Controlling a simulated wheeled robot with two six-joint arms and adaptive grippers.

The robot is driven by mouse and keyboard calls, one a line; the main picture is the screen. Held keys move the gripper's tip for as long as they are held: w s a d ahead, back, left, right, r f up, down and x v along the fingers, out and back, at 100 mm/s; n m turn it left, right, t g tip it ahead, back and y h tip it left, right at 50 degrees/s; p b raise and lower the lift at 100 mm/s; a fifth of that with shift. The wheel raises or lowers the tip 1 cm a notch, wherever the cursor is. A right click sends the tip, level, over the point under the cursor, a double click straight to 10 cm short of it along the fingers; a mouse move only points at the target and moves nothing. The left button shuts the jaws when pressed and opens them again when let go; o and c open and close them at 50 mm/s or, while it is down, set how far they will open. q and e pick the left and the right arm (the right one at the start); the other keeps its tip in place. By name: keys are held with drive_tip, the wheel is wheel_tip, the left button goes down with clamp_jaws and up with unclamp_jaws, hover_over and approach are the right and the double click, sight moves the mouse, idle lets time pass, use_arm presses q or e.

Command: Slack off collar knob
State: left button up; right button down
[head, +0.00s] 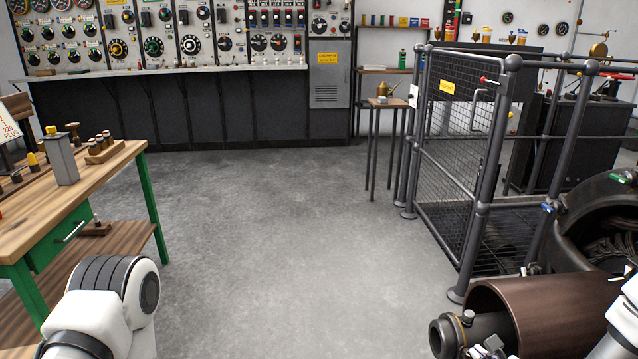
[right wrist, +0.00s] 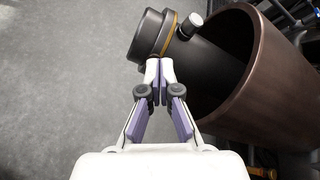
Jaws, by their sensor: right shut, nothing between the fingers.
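The collar knob (head: 467,316) is a small pale-capped knob on the collar (right wrist: 168,34), a yellow-edged ring around a dark tube. In the right wrist view the knob (right wrist: 191,22) stands beyond my fingertips and to the right. My right gripper (right wrist: 159,66) is shut and empty, its tips close to the dark tube (right wrist: 196,62); whether they touch it I cannot tell. In the head view my right gripper (head: 487,347) is at the bottom edge, just below the knob. My left gripper is out of view; only my left arm shows.
A brown open cylinder (head: 540,317) surrounds the tube's inner part at right. A large dark round machine (head: 600,225) stands behind it. A railed mesh gate (head: 455,150) is beyond. A wooden bench (head: 100,185) stands at left. The grey floor between is clear.

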sight(465, 354)
drive_tip(key=b+x, duration=0.2)
drive_tip(key=x, duration=0.1)
drive_tip(key=shift+w+f, duration=0.15)
drive_tip(key=shift+f, duration=0.1)
drive_tip(key=shift+d+r, duration=0.1)
drive_tip(key=shift+r, duration=0.2)
drive_tip(key=shift+w, duration=0.1)
drive_tip(key=shift+w+f, duration=0.3)
drive_tip(key=shift+s+a, duration=0.15)
drive_tip(key=shift+a, duration=0.1)
drive_tip(key=shift+b, duration=0.3)
drive_tip(key=shift+s+a+f+b, duration=0.4)
drive_tip(key=shift+a+b, duration=0.2)
drive_tip(key=shift+b, duration=0.55)
